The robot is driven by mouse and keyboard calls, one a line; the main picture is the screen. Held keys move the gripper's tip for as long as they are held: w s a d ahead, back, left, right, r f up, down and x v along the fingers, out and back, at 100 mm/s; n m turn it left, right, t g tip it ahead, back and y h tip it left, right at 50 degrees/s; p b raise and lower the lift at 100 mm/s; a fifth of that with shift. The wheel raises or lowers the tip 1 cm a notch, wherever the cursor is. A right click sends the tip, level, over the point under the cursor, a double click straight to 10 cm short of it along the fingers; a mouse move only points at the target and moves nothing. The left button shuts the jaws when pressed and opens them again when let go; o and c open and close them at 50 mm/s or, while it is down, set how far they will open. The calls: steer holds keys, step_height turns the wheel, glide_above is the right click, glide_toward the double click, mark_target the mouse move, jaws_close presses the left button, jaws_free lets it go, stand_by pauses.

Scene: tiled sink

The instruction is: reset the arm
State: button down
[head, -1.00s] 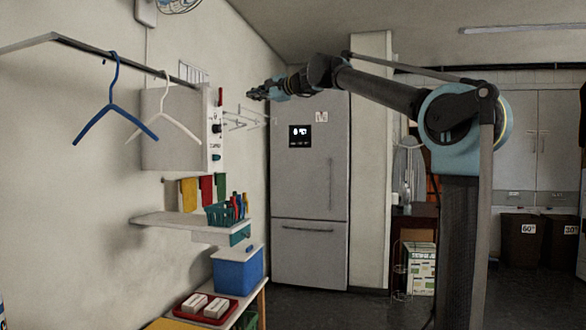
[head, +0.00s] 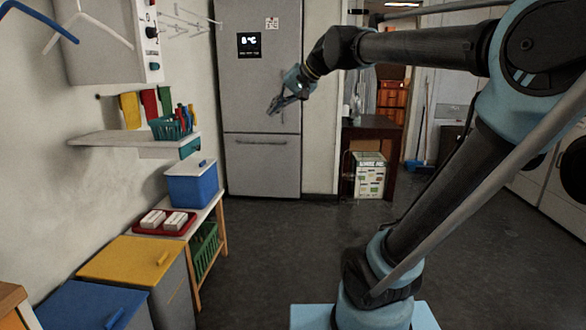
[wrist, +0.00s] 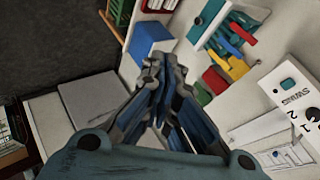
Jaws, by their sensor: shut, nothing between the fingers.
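My gripper (head: 276,105) hangs in mid-air in front of the grey fridge (head: 262,160) in the head view, pointing down and to the left. In the wrist view my gripper (wrist: 158,66) shows its fingertips together at the middle of the picture. It is shut with nothing between the fingers. My arm reaches in from the right of the head view and is bent at the elbow.
A wall shelf (head: 125,139) with a teal basket (head: 170,128) is on the left. Below it are a blue box (head: 191,184), a red tray (head: 146,228) and yellow-lidded (head: 125,262) and blue-lidded (head: 85,306) bins. Blue (head: 30,22) and white (head: 95,22) hangers hang upper left. The middle floor is open.

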steer(key=s+d+f+g+h, duration=0.1)
steer(key=s+d+f+h, duration=0.1)
steer(key=s+d+f, duration=0.5)
steer(key=s+d+f+g+h, duration=0.1)
steer(key=s+d+f+h, duration=0.2)
steer(key=s+d+f, duration=0.4)
steer(key=s+d+f+h, duration=0.3)
steer(key=s+d+f, duration=0.4)
steer(key=f, duration=1.4)
steer(key=d, duration=0.3)
steer(key=shift+s+d+n+g, duration=0.3)
steer(key=shift+n+g, duration=0.1)
steer(key=shift+f, duration=0.1)
steer(key=shift+w+f, duration=0.2)
steer(key=shift+w, duration=0.3)
steer(key=shift+s, duration=0.1)
